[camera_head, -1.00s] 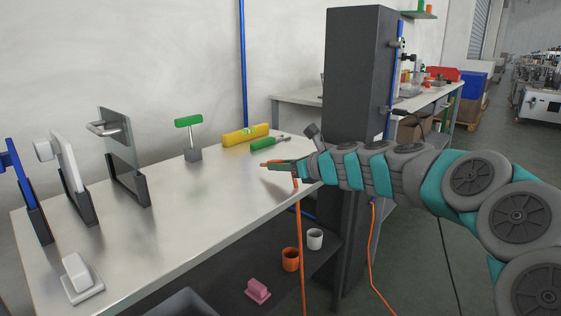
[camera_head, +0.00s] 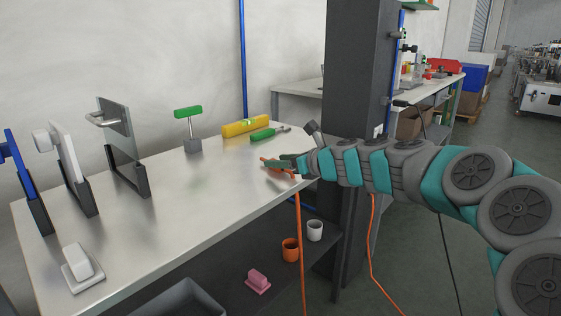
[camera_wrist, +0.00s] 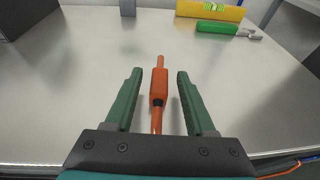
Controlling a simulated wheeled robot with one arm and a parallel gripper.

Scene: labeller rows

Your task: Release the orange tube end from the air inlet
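My gripper (camera_wrist: 160,72) is open at the right end of the grey workbench (camera_head: 190,215). The orange tube end (camera_wrist: 159,87), with a thicker orange body and thin tip, lies between its two green fingers. A gap shows on each side, so neither finger touches it. The tip points away from my gripper, over the bench top; I cannot tell whether it rests on the surface. In the head view, the tube end (camera_head: 272,161) shows at my gripper (camera_head: 280,162), and its orange hose hangs over the bench edge. I cannot make out an air inlet at the tube end.
A dark pillar (camera_head: 352,70) stands close behind my arm. A yellow level (camera_head: 246,127), a green-handled tool (camera_head: 268,133) and a green-topped stand (camera_head: 189,130) are at the back. Upright holders stand at left. An orange cup (camera_head: 291,250) is below. The middle of the bench is clear.

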